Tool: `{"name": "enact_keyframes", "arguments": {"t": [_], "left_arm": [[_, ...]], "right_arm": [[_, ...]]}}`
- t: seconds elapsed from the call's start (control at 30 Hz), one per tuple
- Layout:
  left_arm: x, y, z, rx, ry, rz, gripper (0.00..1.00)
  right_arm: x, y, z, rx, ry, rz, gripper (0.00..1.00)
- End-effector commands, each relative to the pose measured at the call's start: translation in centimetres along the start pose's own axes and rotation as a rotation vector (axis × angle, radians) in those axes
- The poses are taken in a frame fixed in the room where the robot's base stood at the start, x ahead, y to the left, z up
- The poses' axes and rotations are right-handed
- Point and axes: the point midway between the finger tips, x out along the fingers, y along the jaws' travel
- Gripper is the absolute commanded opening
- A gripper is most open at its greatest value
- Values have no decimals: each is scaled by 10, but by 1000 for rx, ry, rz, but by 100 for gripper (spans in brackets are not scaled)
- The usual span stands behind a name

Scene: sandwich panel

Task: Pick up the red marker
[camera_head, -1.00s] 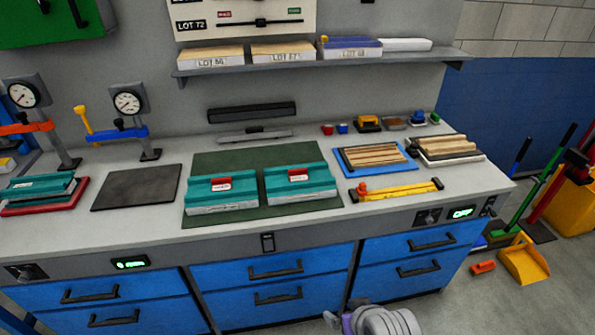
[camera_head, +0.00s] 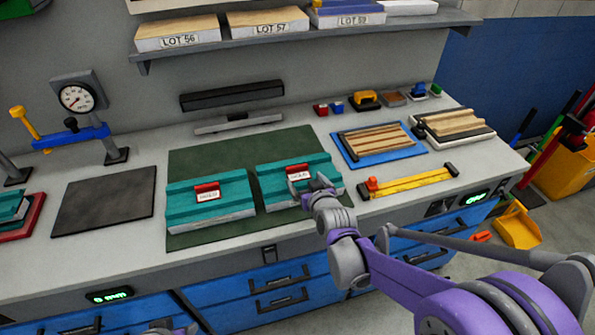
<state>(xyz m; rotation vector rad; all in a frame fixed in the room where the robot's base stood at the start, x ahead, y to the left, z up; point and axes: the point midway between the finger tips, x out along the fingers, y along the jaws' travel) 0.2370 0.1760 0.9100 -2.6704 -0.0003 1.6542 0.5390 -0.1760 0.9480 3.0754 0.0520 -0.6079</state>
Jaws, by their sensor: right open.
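Two teal-topped panels lie side by side on the dark green mat (camera_head: 195,155). The left panel (camera_head: 235,187) carries a red marker (camera_head: 206,187) with a white label below it. The right panel (camera_head: 270,178) carries a similar red marker (camera_head: 297,169) with a white label. My right gripper (camera_head: 308,184) is open over the right panel, its fingertips close to that red marker and label. I cannot tell whether they touch it. A small grey part of my left arm shows at the bottom edge; its gripper jaws cannot be made out.
A blue tray (camera_head: 342,150) with wooden strips and a yellow tool (camera_head: 412,181) with a red knob lie right of the mat. A dark plate (camera_head: 105,200) lies left. A clamp with a gauge (camera_head: 76,98) stands behind it. A shelf (camera_head: 290,44) with boxes hangs above.

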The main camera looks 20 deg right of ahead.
Motion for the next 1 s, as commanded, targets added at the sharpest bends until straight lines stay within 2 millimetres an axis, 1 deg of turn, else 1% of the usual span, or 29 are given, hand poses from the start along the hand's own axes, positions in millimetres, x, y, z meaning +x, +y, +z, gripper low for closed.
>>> {"name": "enact_keyframes", "arguments": {"t": [0.03,0.17,0.23,0.4,0.5,0.6,0.83,0.97,1.0], "left_arm": [[0,0,0,0,0,0,50],[0,0,-1,0,0,0,50],[-1,0,-1,0,1,0,50],[-4,0,-4,0,3,0,50],[-4,0,-4,0,3,0,50],[-4,0,-4,0,3,0,50],[-4,0,-4,0,3,0,50],[-4,0,-4,0,3,0,50],[-4,0,-4,0,3,0,50]], "right_arm": [[5,0,0,-1,0,0,100],[11,0,0,-1,0,0,100],[18,0,-1,-1,-1,0,100],[43,-1,-4,1,0,0,100],[54,-1,-3,0,-1,0,100],[60,-1,-3,0,-1,0,100],[60,-1,-2,0,-1,0,100],[60,-1,-2,0,-1,0,77],[60,-1,-2,0,-1,0,69]]}}
